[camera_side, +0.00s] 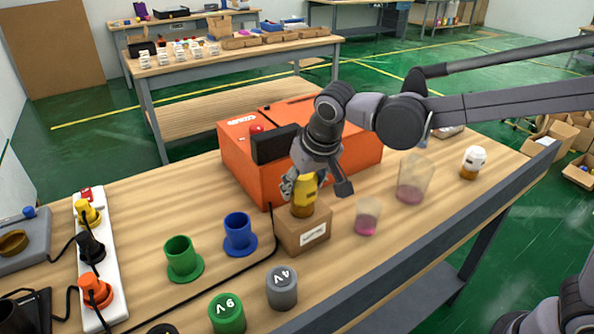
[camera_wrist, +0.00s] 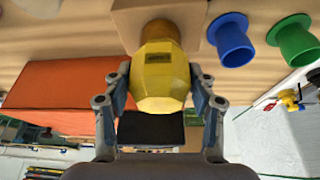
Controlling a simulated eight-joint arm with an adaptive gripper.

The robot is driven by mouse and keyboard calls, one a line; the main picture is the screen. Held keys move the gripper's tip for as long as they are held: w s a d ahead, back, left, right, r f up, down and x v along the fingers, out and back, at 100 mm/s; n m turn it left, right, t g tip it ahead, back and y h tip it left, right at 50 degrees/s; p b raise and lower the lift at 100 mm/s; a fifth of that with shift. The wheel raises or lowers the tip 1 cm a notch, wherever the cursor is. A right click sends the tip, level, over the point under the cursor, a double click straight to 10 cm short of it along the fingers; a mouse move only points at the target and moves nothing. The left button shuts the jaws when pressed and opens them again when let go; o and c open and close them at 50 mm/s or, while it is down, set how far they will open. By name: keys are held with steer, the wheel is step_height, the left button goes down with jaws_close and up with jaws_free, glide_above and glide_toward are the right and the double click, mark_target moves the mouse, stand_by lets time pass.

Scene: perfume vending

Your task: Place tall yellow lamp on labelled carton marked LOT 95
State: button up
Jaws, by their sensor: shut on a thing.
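The yellow lamp (camera_side: 304,193) has an amber lower part and stands upright at the top of the labelled carton (camera_side: 301,230). The carton is a small brown box with a white label, whose print is too small to read in the side view. My gripper (camera_side: 302,181) is shut on the lamp's upper part from above. In the wrist view, the lamp (camera_wrist: 158,75) sits between the two fingers of my gripper (camera_wrist: 160,92), with its amber end against the carton (camera_wrist: 190,18). I cannot tell if its full weight rests there.
An orange machine (camera_side: 237,160) stands directly behind the carton. Green (camera_side: 182,260) and blue (camera_side: 239,234) holders are to the left, a grey 4V cylinder (camera_side: 282,288) in front. Two glasses with pink liquid (camera_side: 367,217) (camera_side: 413,180) and a white-capped amber bottle (camera_side: 472,163) stand right.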

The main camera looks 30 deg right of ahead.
steer(key=shift+f, duration=0.15)
steer(key=o, duration=1.3)
steer(key=shift+c, duration=0.2)
steer(key=v, duration=1.2)
steer(key=s+d+f+t, duration=0.1)
steer(key=s+d+f, duration=0.5)
steer(key=d, duration=0.2)
steer(key=s+d+f+t, duration=0.1)
steer(key=s+d+f, duration=0.4)
steer(key=d, duration=0.3)
steer(key=shift+s+d+f+n+t, duration=0.2)
steer(key=shift+s+f+n+t, duration=0.1)
steer(key=shift+s+f+n, duration=0.15)
steer(key=shift+r, duration=0.1)
